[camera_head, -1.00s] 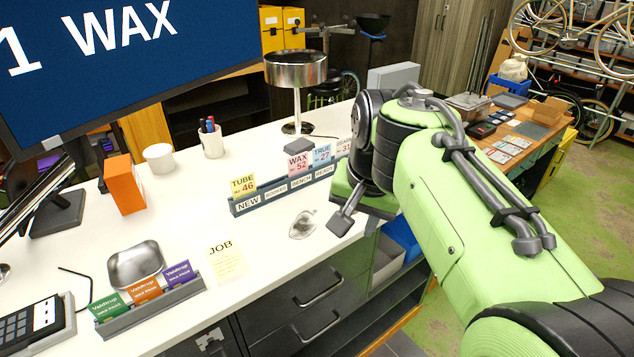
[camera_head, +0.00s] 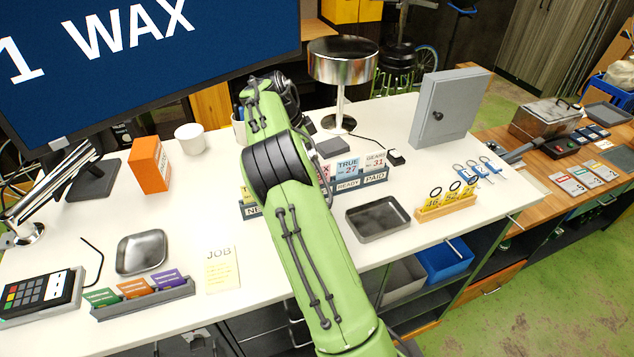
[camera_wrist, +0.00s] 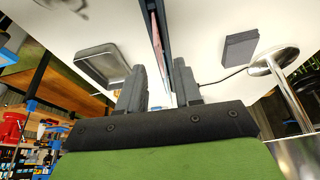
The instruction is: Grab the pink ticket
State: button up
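In the head view my arm covers the left part of the ticket rack (camera_head: 348,186). Only a thin pink sliver of the WAX 52 ticket (camera_head: 325,171) shows beside the arm. The blue TRUE 27 ticket (camera_head: 347,168) and the pale pink GEARS 31 ticket (camera_head: 375,165) stand upright to its right. In the wrist view my gripper (camera_wrist: 158,88) is open, its two dark fingers apart. The rack (camera_wrist: 162,45), seen nearly edge-on, runs up from the gap between them, with a pinkish strip along it. Whether a ticket lies between the fingertips is unclear.
A metal lamp (camera_head: 342,62) and a grey box (camera_head: 448,110) stand behind the rack. An empty metal tray (camera_head: 378,218) and a yellow tag holder (camera_head: 446,204) lie to the right. A JOB note (camera_head: 222,270) lies on the white counter to the left.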

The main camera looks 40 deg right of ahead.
aim_at(321, 172)
jog(key=x, duration=0.6)
jog(key=shift+s+d+f+p, duration=0.2)
jog(key=shift+d+f+p, duration=0.1)
jog(key=shift+p, duration=0.1)
jog(key=shift+w+d+f, duration=0.15)
jog(key=shift+d+f, duration=0.1)
jog(key=shift+f, duration=0.1)
grip_shut()
